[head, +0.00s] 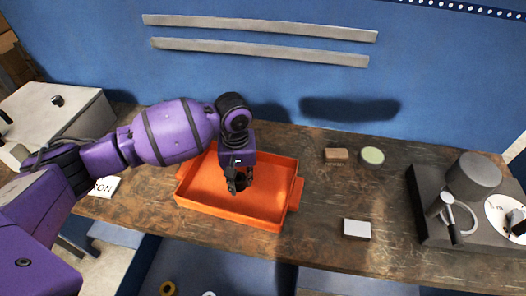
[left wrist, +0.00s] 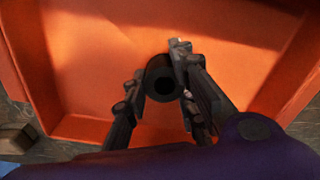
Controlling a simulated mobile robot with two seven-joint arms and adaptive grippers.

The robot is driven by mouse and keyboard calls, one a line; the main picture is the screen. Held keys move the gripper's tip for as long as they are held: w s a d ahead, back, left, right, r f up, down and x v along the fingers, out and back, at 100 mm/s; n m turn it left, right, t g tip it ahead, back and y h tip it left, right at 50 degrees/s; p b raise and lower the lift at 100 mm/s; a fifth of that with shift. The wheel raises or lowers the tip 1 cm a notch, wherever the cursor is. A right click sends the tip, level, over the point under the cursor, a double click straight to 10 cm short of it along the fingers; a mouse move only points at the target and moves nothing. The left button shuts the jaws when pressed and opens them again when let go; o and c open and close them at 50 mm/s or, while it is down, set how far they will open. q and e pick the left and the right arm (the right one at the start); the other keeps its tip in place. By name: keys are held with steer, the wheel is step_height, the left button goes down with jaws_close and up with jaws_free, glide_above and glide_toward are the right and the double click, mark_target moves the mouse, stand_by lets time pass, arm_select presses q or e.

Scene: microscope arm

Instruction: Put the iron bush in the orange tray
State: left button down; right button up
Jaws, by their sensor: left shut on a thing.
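The orange tray (head: 262,207) lies on the workbench in the middle of the head view. Its floor and walls fill most of the left wrist view (left wrist: 90,65). My left gripper (head: 238,187) is over the tray, pointing down. In the left wrist view its fingers (left wrist: 163,92) are shut on a dark cylinder with a round hole, the iron bush (left wrist: 160,72). The bush is inside the tray's outline; I cannot tell whether it touches the floor. In the head view the bush is mostly hidden by the fingers. My right gripper is not in view.
On the bench right of the tray are a small brown block (head: 337,155), a round pale green-topped thing (head: 373,156) and a white-topped box (head: 357,229). A grey machine (head: 473,178) stands at the far right. A white box (head: 55,115) stands at the left.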

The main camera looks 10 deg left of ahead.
mark_target(241, 178)
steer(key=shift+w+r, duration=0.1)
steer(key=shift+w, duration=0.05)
arm_select(q)
steer(key=c, duration=1.5)
jaws_free()
steer(key=shift+f, duration=0.1)
steer(key=shift+o, duration=0.2)
step_height(241, 178, up, 12)
steer(key=p, duration=0.1)
steer(key=shift+r, duration=0.2)
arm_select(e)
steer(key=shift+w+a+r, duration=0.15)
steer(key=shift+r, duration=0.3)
